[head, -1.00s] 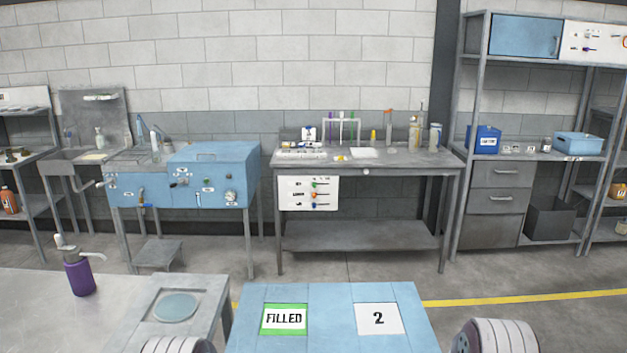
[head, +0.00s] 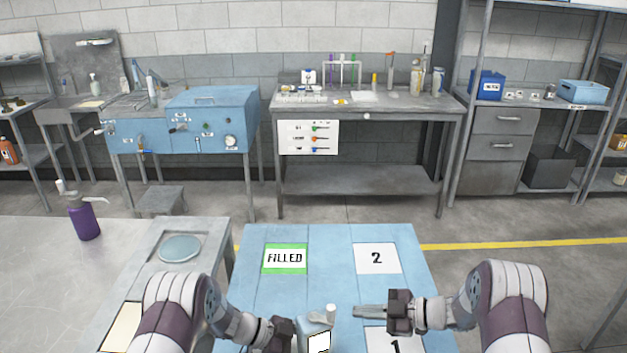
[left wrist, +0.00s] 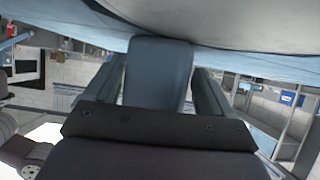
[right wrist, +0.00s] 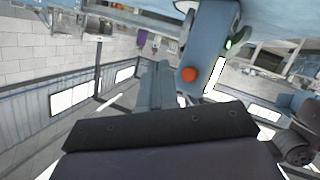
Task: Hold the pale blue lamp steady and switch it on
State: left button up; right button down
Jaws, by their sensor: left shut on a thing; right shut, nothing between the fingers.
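The pale blue lamp (head: 313,325) is at the near edge of the blue table in the head view, with a pale knob on top and a white panel in front. My left gripper (head: 296,330) is shut on it from the left. In the left wrist view the lamp's blue-grey body (left wrist: 158,75) fills the space between the fingers. My right gripper (head: 358,311) is shut and empty, pointing left at the lamp with a small gap. In the right wrist view its fingers (right wrist: 158,72) are beside the lamp's red-orange button (right wrist: 188,74), apart from it. A green spot (right wrist: 229,43) glows near the body.
The blue table (head: 330,270) carries a green-edged FILLED card (head: 285,258), a card marked 2 (head: 377,258) and a card marked 1 (head: 395,345). A purple pump bottle (head: 85,220) stands on the grey table at left. The table between the cards is clear.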

jog(key=shift+w+d, duration=0.2)
jog(key=shift+d, duration=0.25)
jog(key=shift+w+d, duration=0.2)
jog(key=shift+d, duration=0.25)
